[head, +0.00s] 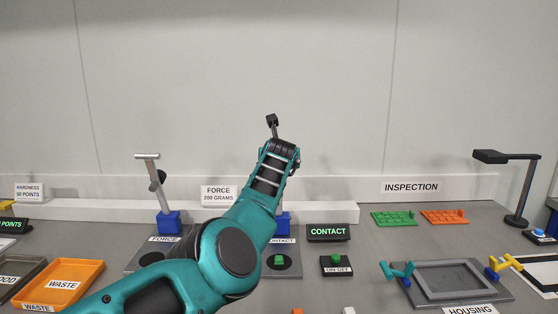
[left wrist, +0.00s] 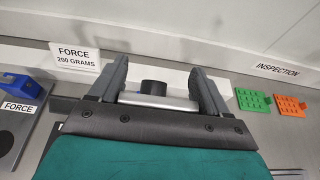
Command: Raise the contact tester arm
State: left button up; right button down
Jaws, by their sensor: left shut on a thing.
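The contact tester has a blue base (head: 283,222) and a dark plate with a green piece (head: 278,261) on it. My left arm hides much of it in the head view. A dark piece on a short grey stem (head: 272,121) shows above my wrist and appears to belong to the tester arm. In the left wrist view, the tester arm's silver crossbar (left wrist: 160,101) lies between the fingers of my left gripper (left wrist: 160,92), which is shut on it. A black round part (left wrist: 153,87) stands behind the bar. In the head view my wrist hides the fingertips. My right gripper is out of view.
The force tester (head: 168,222) stands left with its arm raised. A lit CONTACT display (head: 328,232) and an on/off button box (head: 336,265) are right of my arm. An orange waste tray (head: 92,272) is far left; a housing fixture (head: 424,298) is at right.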

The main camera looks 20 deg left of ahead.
pick_arm(q)
jog(key=shift+w+f+g, duration=0.2)
jog(key=shift+f+g, duration=0.2)
jog(key=shift+f, duration=0.1)
jog(key=o, duration=1.1)
jog(key=shift+o, duration=1.3)
jog(key=shift+w, duration=0.25)
jog(key=shift+o, duration=0.3)
jog(key=shift+r, duration=0.25)
jog(key=shift+s, duration=0.1)
